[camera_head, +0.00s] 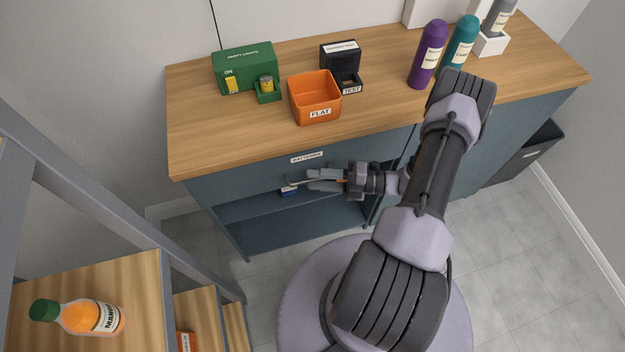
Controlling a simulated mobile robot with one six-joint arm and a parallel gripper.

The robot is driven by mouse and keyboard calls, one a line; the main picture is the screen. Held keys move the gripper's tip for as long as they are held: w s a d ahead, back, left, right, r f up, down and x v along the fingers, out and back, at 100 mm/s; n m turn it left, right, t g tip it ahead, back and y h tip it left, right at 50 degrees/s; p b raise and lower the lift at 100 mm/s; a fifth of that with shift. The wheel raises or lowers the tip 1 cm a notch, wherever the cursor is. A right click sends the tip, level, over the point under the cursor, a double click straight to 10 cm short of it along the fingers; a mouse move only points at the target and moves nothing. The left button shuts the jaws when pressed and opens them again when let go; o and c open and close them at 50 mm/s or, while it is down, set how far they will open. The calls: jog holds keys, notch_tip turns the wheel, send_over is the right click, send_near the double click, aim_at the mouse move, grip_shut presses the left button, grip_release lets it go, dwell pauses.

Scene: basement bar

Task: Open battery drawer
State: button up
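The battery drawer is in the upper front of the blue-grey cabinet, under the wooden top. Its white "BATTERIES" label (306,157) shows at the top edge. The drawer front (262,178) looks flush with the cabinet, with no visible gap. A thin light bar, seemingly the drawer handle (292,185), runs across below the label. My gripper (318,180) reaches in from the right, with its fingers pointing left at the bar. The fingers overlap the bar's right part in the picture. Whether they are closed on it, I cannot tell.
On the wooden counter (220,135) stand a green battery box (245,62), an orange "FLAT" bin (315,107), a black tester (341,57) and several bottles. Grey shelving with an orange bottle (90,318) stands at lower left.

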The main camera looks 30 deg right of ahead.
jog(key=shift+w+a, duration=0.45)
jog(key=shift+a, duration=0.15)
grip_shut()
dwell(1.1)
